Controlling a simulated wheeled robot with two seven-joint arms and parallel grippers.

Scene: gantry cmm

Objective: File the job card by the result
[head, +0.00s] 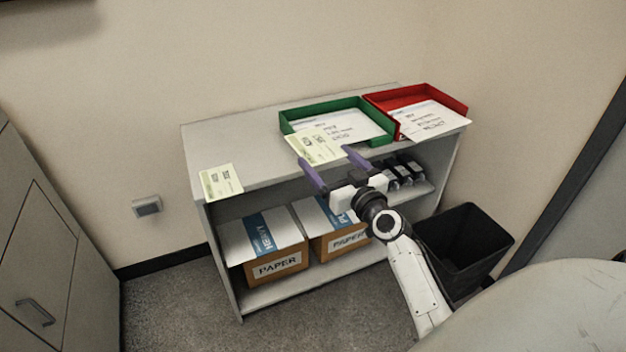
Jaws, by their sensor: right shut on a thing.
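My right gripper (325,158), with purple fingers, is in front of the shelf top and shut on a pale yellow-green card (314,143). The card is at the front of the green tray (318,107), overlapping its front edge and the white paper in it; whether it touches the tray I cannot tell. The red tray (455,101) stands to the right of the green one and holds a white paper (432,119) with handwriting. A second pale yellow-green card (221,182) lies at the shelf top's front left. The print is too small to read. My left gripper is not in view.
Below are two paper boxes (278,266) and several dark items (405,172). A black bin (465,245) stands at the right. A drawer cabinet (40,250) stands at the left.

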